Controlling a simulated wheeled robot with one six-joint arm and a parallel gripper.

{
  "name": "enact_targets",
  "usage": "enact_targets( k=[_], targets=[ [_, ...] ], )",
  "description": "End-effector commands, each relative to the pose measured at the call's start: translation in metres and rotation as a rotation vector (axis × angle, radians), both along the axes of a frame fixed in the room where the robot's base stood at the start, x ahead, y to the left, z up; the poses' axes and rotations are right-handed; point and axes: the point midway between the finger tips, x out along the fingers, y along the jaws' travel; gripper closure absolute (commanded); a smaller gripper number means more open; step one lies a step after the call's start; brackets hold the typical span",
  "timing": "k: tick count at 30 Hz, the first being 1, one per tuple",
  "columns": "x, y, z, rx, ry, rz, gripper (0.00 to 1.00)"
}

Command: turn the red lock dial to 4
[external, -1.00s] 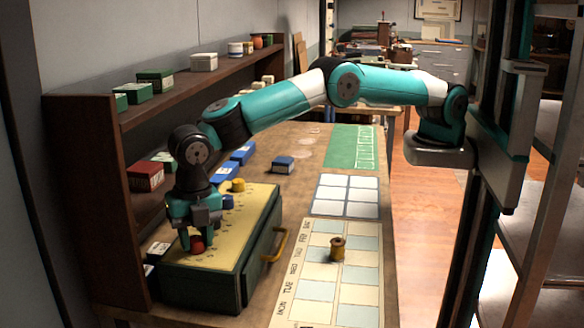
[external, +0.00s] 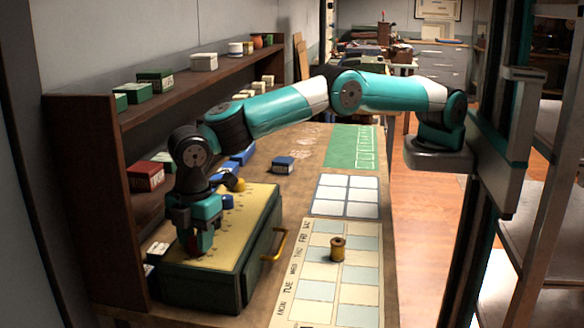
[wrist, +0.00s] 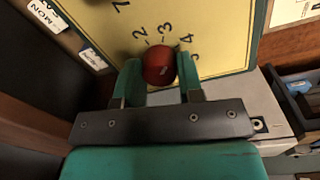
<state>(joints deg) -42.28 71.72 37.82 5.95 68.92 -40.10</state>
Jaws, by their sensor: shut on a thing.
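The red lock dial (wrist: 159,62) is a round knob on the yellow top plate (wrist: 210,25) of a dark green box. In the wrist view my gripper (wrist: 158,70) has its two teal fingers on either side of the dial, shut on it. Numbers 2, 3, 4 and 5 are printed along the dial's far and right side. A small pale mark shows on the dial's near right part; I cannot tell surely which number it indicates. In the external view my gripper (external: 199,241) points down over the box's near end, and its fingers partly hide the red dial (external: 192,243).
A yellow dial (external: 239,185) and a blue dial (external: 228,201) sit farther along the plate. A brown shelf (external: 110,170) stands close on the left. A yellow handle (external: 277,245) sticks out of the box's right side. A spool (external: 337,249) stands on the calendar mat.

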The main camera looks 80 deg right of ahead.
Motion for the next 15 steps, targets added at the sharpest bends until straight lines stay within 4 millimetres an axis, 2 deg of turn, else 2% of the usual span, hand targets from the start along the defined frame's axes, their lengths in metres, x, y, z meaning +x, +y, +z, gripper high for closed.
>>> enact_targets(
  k=[6, 15],
  targets=[
    [0.0005, 0.0006, 0.0009, 0.002, -0.003, -0.175, 0.89],
    [0.0006, 0.0006, 0.0013, 0.002, -0.002, -0.339, 0.89]
  ],
)
